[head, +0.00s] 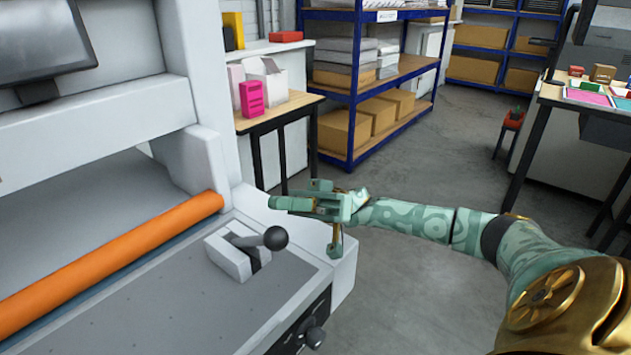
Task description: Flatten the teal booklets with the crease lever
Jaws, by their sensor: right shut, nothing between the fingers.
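The crease lever (258,241) has a black ball knob and sits in a pale slotted block on the grey bed of a large white machine. My right gripper (285,203) is shut and empty. In the picture it appears just above and to the right of the knob, over the machine's right edge, apart from the lever. I see no teal booklets that I can make out. My left gripper is out of view.
An orange roller (110,262) spans the machine bed. A dark knob (314,337) is on its front side. Behind is a small table (283,108) with a pink box (252,98). Blue shelving (357,85) holds paper and cartons. Grey floor is open to the right.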

